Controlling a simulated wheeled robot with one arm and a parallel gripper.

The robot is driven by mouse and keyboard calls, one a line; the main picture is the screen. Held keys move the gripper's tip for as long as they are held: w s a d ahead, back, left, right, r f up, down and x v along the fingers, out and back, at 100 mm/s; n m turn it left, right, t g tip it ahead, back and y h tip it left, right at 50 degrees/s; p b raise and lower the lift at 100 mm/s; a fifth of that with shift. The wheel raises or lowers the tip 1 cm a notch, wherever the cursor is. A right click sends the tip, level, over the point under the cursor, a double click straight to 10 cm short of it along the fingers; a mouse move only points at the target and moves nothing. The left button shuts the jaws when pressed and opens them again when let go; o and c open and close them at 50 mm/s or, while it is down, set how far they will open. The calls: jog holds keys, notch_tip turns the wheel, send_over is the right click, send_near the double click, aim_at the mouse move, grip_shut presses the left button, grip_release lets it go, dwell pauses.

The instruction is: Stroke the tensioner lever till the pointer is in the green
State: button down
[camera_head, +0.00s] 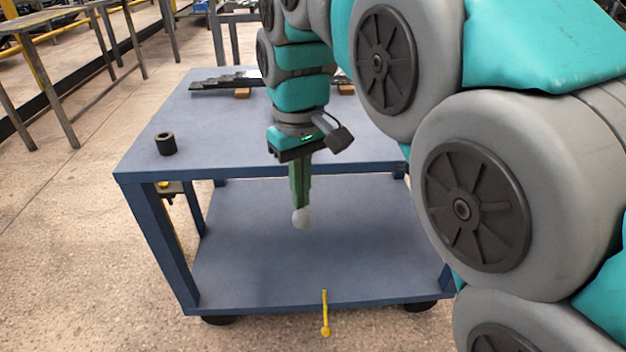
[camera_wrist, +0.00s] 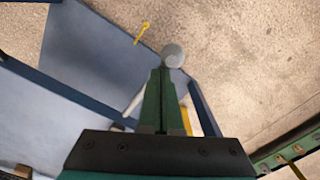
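The lever ends in a pale grey ball knob (camera_head: 301,217) at my fingertips, over the cart's lower shelf. In the wrist view, the lever's light rod (camera_wrist: 133,105) slants up from the cart edge, passes behind my left finger and lines up with the knob (camera_wrist: 173,55). My gripper (camera_head: 301,205) points down with its green fingers nearly together; they appear closed on the rod just short of the knob, though the contact is hidden. It also shows in the wrist view (camera_wrist: 159,72). I see no pointer or green zone that I can make out.
The blue cart's top (camera_head: 220,140) carries a black ring (camera_head: 165,143) at left and dark rack parts (camera_head: 225,82) at the back. A small yellow handle-like piece (camera_head: 324,315) shows at the lower shelf's front edge. Open floor lies left of the cart.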

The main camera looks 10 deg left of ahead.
jog(key=shift+f+b, duration=1.5)
jog(key=shift+f, duration=2.85)
notch_tip(320, 180, up, 19)
jog(key=p, duration=0.8)
jog(key=shift+s+d+p, duration=0.2)
jog(key=shift+s+p, duration=0.05)
jog(key=shift+p, duration=0.05)
jog(key=shift+w+f, duration=0.2)
